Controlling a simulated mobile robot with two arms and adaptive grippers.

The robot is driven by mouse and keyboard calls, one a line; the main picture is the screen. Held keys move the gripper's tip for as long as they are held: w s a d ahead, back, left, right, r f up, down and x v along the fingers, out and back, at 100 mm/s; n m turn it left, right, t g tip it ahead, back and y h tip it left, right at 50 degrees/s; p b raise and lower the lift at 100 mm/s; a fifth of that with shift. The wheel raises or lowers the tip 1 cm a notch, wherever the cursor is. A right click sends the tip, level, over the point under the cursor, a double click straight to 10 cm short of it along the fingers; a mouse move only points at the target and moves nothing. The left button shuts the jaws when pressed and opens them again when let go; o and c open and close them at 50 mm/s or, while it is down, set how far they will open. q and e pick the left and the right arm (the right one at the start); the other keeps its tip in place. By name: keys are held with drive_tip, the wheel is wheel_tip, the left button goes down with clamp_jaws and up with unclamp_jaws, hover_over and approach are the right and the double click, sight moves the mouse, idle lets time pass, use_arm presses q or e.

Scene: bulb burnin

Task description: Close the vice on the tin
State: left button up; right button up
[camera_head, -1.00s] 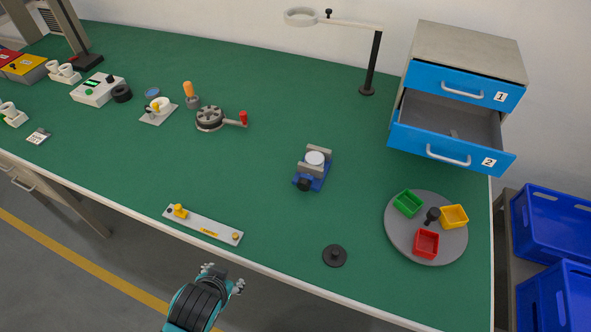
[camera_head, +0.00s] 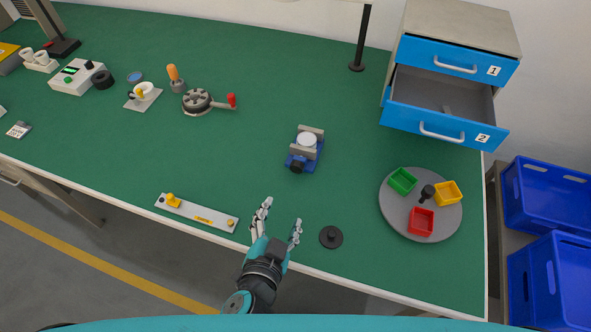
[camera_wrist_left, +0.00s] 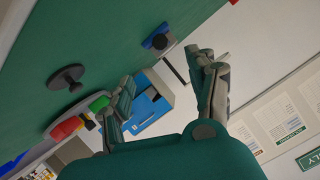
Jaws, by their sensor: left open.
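The small blue vice (camera_head: 301,161) stands on the green bench, right of centre, with grey jaws and a black knob at its near end. The round tin (camera_head: 306,139), with a pale top, sits between the jaws; I cannot tell whether both jaws touch it. My left gripper (camera_head: 280,222) is open and empty near the front edge of the bench, short of the vice. In the left wrist view the gripper fingers (camera_wrist_left: 165,90) are spread apart, and the vice (camera_wrist_left: 158,40) shows small beyond them. My right gripper is not in view.
A black knobbed disc (camera_head: 331,237) lies right of my left gripper. A grey strip with a yellow knob (camera_head: 198,212) lies to its left. A grey turntable (camera_head: 448,218) with coloured bins stands at right, below an open drawer (camera_head: 437,122). Bench between gripper and vice is clear.

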sight(296, 170)
use_arm(q)
drive_tip(key=shift+w+d, duration=0.15)
drive_tip(key=shift+w, duration=0.2)
drive_tip(key=p+x, duration=0.2)
drive_tip(key=x, duration=1.4)
drive_tip(key=shift+w+f, duration=0.25)
drive_tip(key=shift+f, duration=0.05)
drive_tip(key=c, duration=1.1)
drive_tip(key=shift+d+f+m+b, duration=0.1)
drive_tip(key=shift+f+m+b, duration=0.1)
drive_tip(key=shift+m+b, duration=0.35)
drive_tip(key=shift+c, duration=0.2)
drive_tip(key=shift+y+b, duration=0.35)
drive_tip(key=shift+y, duration=0.05)
drive_tip(key=shift+r+m+t, duration=0.15)
drive_tip(key=shift+m+t, duration=0.15)
drive_tip(key=shift+m, duration=0.15)
